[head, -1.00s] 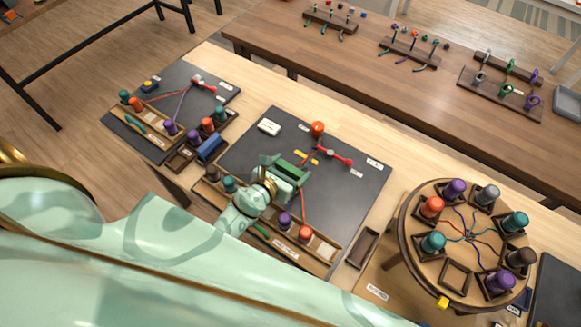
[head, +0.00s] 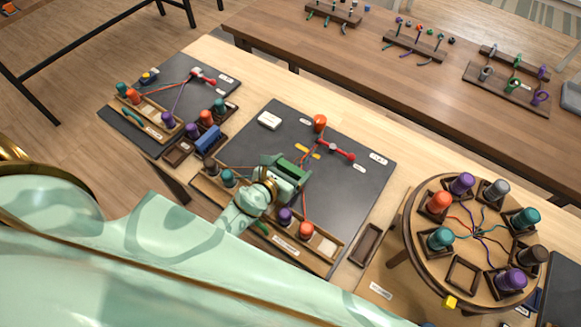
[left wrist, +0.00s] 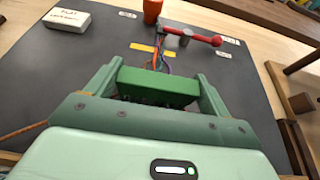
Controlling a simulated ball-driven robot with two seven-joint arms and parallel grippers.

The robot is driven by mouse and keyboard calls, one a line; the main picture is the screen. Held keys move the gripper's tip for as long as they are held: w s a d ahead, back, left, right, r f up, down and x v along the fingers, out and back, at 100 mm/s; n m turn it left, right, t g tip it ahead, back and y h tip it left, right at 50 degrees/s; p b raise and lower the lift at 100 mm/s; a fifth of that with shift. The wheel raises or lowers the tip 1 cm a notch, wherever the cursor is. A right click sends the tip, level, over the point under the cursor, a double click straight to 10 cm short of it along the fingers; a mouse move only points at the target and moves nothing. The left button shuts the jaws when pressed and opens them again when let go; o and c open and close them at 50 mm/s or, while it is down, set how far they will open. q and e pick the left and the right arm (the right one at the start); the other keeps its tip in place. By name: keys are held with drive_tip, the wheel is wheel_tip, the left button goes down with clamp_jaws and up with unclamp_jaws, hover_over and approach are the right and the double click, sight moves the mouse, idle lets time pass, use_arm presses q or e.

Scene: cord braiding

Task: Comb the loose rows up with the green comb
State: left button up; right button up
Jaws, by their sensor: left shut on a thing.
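My left gripper (head: 285,174) is shut on the green comb (head: 291,167) and holds it over the dark middle mat (head: 355,196). In the left wrist view the comb (left wrist: 158,87) spans between the two fingers. Just beyond it, cords (left wrist: 160,62) run up to a red bar (left wrist: 196,37) with round ends, which also lies on the mat in the head view (head: 334,149). One red cord (head: 305,192) runs down to a bobbin tray (head: 322,244). The loose rows and the comb's teeth are too small or hidden to make out. My right gripper is not in view.
An orange knob (head: 319,123) and a white block (head: 268,120) stand at the mat's far side. A second braiding mat (head: 215,92) lies to the left. A round stand with several bobbins (head: 430,265) is at the right.

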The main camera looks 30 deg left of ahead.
use_arm(q)
drive_tip(key=shift+w+d, duration=0.15)
drive_tip(key=shift+w, duration=0.85)
drive_tip(key=shift+w+d, duration=0.15)
drive_tip(key=shift+w, duration=0.85)
wheel_tip(320, 180, up, 9)
drive_tip(key=s+p, duration=0.1)
drive_tip(key=p, duration=0.8)
drive_tip(key=shift+p, duration=0.3)
drive_tip(key=shift+a, duration=0.1)
